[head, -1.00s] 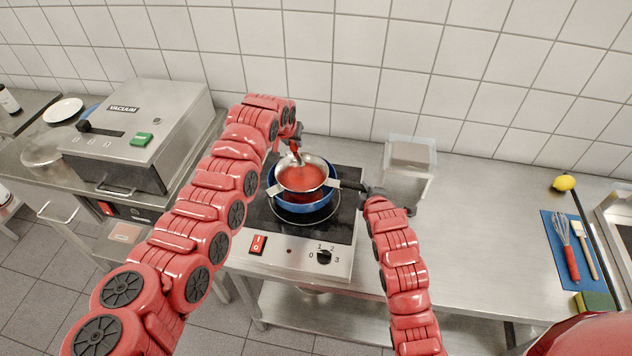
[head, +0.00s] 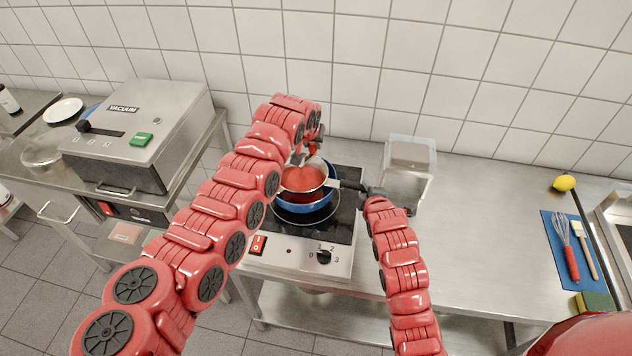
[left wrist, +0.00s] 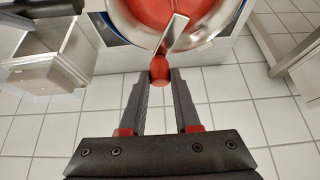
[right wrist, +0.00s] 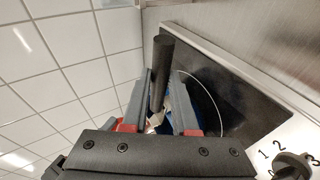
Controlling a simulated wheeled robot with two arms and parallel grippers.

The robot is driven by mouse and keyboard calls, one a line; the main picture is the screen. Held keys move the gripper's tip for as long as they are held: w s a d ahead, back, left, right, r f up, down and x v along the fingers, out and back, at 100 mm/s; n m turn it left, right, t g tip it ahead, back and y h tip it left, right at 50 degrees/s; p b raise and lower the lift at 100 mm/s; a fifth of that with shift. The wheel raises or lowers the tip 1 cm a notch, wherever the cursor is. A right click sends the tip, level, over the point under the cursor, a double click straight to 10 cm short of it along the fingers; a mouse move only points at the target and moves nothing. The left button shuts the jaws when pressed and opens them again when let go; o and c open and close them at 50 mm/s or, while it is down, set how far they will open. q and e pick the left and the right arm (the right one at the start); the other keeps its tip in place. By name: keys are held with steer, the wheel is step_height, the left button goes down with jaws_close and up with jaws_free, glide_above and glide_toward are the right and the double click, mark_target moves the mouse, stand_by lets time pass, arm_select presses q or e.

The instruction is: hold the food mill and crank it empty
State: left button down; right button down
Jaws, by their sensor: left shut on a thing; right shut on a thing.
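The food mill (head: 334,183), a steel bowl with red pulp (head: 303,178) in it, sits over a blue pot (head: 306,208) on the hob. My right gripper (head: 368,189) is shut on the mill's black handle (head: 350,185), which also shows in the right wrist view (right wrist: 161,62). My left gripper (head: 312,150) is at the mill's far side, shut on the red crank knob (left wrist: 159,69). The steel crank arm (left wrist: 173,36) runs from the knob over the red pulp in the left wrist view. My left arm hides part of the mill and pot in the head view.
The hob (head: 345,215) has a red switch and a dial in front. A clear container (head: 408,165) stands close right of my right gripper. A vacuum machine (head: 140,130) stands left.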

arm_select(q)
steer(key=shift+s+d, duration=0.15)
steer(key=shift+d, duration=0.05)
steer(key=shift+s+d, duration=0.35)
steer(key=shift+s, duration=0.25)
steer(key=shift+s+d, duration=0.3)
steer(key=shift+s, duration=0.3)
steer(key=s, duration=0.3)
steer(key=shift+a, duration=0.1)
